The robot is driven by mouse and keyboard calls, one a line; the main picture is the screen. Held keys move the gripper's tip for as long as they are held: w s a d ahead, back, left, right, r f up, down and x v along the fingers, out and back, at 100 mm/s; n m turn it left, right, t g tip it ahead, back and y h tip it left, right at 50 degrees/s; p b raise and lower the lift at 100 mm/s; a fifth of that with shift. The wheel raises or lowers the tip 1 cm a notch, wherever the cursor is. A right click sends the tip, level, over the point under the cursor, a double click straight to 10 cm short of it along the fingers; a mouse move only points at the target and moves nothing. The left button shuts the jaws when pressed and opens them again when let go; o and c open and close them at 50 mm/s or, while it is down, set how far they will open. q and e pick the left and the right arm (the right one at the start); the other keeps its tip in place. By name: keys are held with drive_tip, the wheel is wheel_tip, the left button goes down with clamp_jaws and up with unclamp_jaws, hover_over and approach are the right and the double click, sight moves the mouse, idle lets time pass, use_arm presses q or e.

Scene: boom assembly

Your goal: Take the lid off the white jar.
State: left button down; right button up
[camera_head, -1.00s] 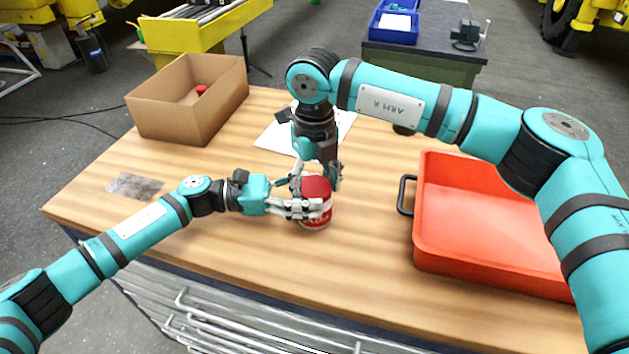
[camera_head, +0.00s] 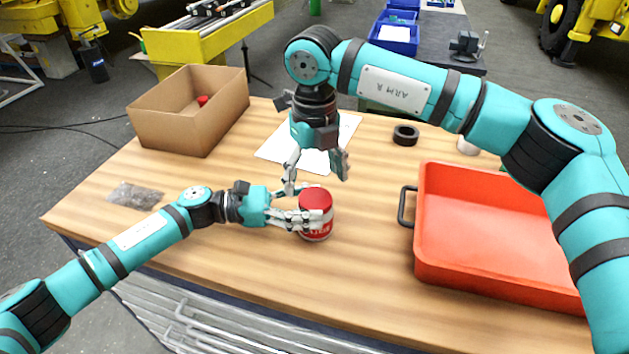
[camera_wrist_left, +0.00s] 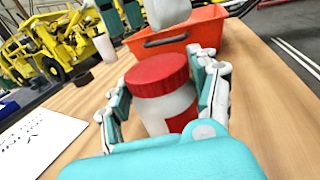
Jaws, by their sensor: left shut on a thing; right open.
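The white jar (camera_head: 318,229) stands upright on the wooden table, with a red and white label; its white wall shows in the left wrist view (camera_wrist_left: 158,112). The red lid (camera_head: 315,198) sits on top of the jar and shows clearly in the left wrist view (camera_wrist_left: 157,74). My left gripper (camera_head: 307,219) is shut on the jar's side, below the lid, with its fingers on either side (camera_wrist_left: 163,100). My right gripper (camera_head: 317,176) is open and empty, pointing down just above and behind the lid, apart from it.
A red tray (camera_head: 480,265) with a black handle stands to the right. A cardboard box (camera_head: 175,125) with a red item (camera_head: 203,100) inside is at the back left. A white paper (camera_head: 275,153), a black ring (camera_head: 405,135) and a clear bag (camera_head: 134,196) lie on the table.

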sight(315, 198)
use_arm(q)
drive_tip(key=shift+f, duration=0.1)
use_arm(e)
wheel_tip(315, 198, up, 3)
drive_tip(key=m, duration=0.3)
drive_tip(key=shift+f+m, duration=0.1)
drive_tip(key=shift+m, duration=0.3)
drive_tip(key=shift+d+m, duration=0.1)
drive_tip(key=shift+m, duration=0.3)
drive_tip(key=shift+s+f, duration=0.1)
drive_tip(key=shift+f, duration=0.05)
wheel_tip(315, 198, down, 7)
drive_tip(key=shift+f, duration=0.15)
drive_tip(key=c, duration=1.2)
drive_tip(key=n, duration=0.3)
drive_tip(key=shift+c, duration=0.2)
